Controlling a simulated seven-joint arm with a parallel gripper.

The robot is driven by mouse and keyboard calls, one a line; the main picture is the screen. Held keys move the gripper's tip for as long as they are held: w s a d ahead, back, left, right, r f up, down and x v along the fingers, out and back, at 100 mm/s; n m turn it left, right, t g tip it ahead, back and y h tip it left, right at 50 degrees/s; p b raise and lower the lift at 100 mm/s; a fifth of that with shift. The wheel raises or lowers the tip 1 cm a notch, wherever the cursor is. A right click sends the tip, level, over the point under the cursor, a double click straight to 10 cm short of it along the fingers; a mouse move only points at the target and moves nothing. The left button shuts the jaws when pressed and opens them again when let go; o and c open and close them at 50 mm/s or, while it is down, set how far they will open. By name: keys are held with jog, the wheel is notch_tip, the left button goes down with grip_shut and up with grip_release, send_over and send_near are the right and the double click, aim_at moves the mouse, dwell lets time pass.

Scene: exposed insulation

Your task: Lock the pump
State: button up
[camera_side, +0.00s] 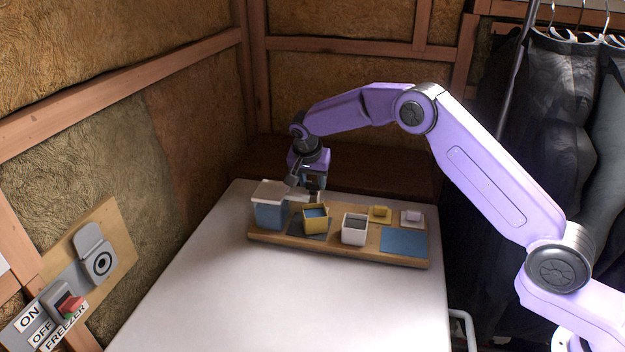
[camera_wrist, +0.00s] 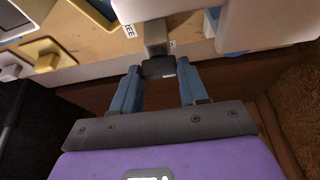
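No part carries a readable pump label, so I cannot tell for certain which piece is the pump. A grey block with a dark end (camera_wrist: 158,52) stands at the back edge of the wooden board, beneath my gripper. My gripper (camera_wrist: 160,88) is open, with its blue fingers apart, one on each side of the dark end; I see no clear contact. In the side view my gripper (camera_side: 313,190) points down behind the yellow box (camera_side: 315,226), right of the blue box with a white lid (camera_side: 271,213). That lid and box partly hide the fingertips' surroundings.
The board (camera_side: 340,254) also holds a white open box (camera_side: 354,230), small yellow (camera_side: 380,213) and white (camera_side: 411,217) lids with knobs, and a blue square (camera_side: 403,241). A freezer switch panel (camera_side: 75,290) is on the left wall. The front of the white table (camera_side: 270,305) is clear.

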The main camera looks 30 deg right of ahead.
jog(key=o, duration=0.4)
jog(key=shift+c, duration=0.2)
jog(key=shift+r, duration=0.1)
jog(key=v, duration=1.7)
jog(key=shift+s, duration=0.2)
jog(key=shift+a, duration=0.1)
jog(key=shift+s, duration=0.1)
